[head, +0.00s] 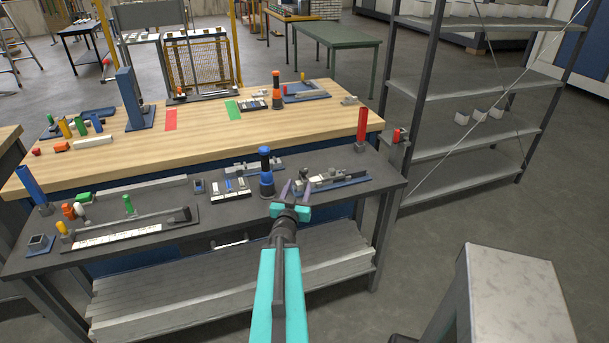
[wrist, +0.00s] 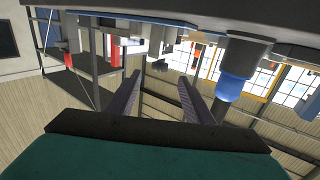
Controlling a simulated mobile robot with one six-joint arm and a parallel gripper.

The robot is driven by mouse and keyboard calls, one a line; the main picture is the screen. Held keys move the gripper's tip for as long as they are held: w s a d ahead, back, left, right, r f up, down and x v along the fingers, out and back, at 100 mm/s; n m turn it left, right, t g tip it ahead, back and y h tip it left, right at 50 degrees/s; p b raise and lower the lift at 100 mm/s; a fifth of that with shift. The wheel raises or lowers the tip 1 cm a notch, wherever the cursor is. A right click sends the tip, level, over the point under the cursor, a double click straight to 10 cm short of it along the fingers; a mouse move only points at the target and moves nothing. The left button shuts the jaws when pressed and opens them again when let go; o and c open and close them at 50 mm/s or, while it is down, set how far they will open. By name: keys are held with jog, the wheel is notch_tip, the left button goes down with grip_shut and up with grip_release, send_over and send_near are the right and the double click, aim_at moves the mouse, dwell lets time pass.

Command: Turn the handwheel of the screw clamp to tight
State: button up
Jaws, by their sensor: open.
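In the wrist view the open gripper (wrist: 158,88) points at the bench, which shows upside down along the top. Just right of the fingers in the head view, a small grey mechanism on a blue base plate (head: 343,184) lies on the bench, apart from my gripper. It may be the screw clamp. I cannot make out its handwheel for certain, nor tell how tight it is.
A blue bottle-like tool (head: 266,175) stands just left of my gripper; it also shows in the wrist view (wrist: 232,83). A red cylinder (head: 362,127) stands at the back right of the dark bench (head: 210,228). A grey shelf rack (head: 480,90) stands to the right.

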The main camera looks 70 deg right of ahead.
aim_at(302, 172)
jog(key=shift+w+d+f+b, duration=0.1)
jog(key=shift+d+b, duration=0.45)
jog(key=shift+b, duration=0.95)
jog(key=shift+w+d+f+b, duration=0.1)
jog(key=shift+d+b, duration=0.4)
jog(key=shift+b, duration=1)
jog(key=d+b, duration=0.1)
jog(key=b, duration=0.1)
jog(key=d+b, duration=0.1)
jog(key=b, duration=0.1)
jog(key=shift+w+d+r, duration=0.1)
jog(key=shift+w+d, duration=0.1)
jog(key=shift+d, duration=0.05)
jog(key=shift+w+d+r, duration=0.1)
jog(key=shift+d+r, duration=0.05)
jog(key=shift+d, duration=0.2)
jog(key=shift+w+d, duration=0.2)
jog(key=shift+d, duration=1)
jog(key=shift+w+d, duration=0.15)
jog(key=shift+d, duration=1)
jog(key=c, duration=1)
jog(key=shift+r, duration=0.1)
jog(key=shift+c, duration=0.2)
jog(key=g+p, duration=0.1)
jog(key=p, duration=0.3)
jog(key=shift+w+d+r+m, duration=0.1)
jog(key=shift+r+m, duration=0.1)
jog(key=shift+m, duration=0.1)
